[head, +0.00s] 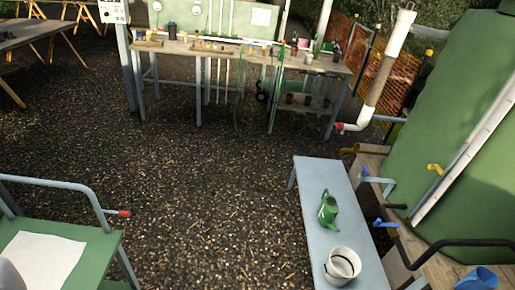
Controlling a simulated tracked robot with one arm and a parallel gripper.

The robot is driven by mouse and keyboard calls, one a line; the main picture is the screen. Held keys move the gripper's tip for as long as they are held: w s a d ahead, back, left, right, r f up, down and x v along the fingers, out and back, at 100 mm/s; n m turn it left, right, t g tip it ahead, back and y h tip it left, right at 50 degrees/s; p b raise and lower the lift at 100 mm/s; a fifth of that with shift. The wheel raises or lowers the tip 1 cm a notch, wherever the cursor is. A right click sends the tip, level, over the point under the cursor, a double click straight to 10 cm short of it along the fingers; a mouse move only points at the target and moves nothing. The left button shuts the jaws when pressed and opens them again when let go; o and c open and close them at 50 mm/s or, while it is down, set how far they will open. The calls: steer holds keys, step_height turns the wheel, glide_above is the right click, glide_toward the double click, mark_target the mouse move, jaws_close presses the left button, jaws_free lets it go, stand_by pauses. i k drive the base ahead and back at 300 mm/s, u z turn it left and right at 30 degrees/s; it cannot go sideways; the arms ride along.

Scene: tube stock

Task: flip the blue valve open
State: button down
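A blue lever handle (384,224) sits low at the right, by the wooden shelf beside the green tank. A second blue handle (365,173) shows a little farther back, at the end of a grey pipe stub. I cannot tell which of the two is the blue valve, nor whether either is open or shut. My gripper is not in view, so nothing shows it touching either handle.
A grey bench (312,190) with a green watering can (328,208) and a white bucket (342,265) stands left of the handles. A yellow lever (436,169) is by the green tank (440,120). A green cart (95,262) is lower left. Gravel between is clear.

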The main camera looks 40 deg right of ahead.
mark_target(378, 223)
steer(key=z, duration=0.1)
steer(key=i, duration=1.5)
steer(key=z, duration=0.9)
steer(key=i, duration=1.15)
steer(key=z, duration=1.15)
steer(key=i, duration=0.7)
steer(key=z, duration=0.35)
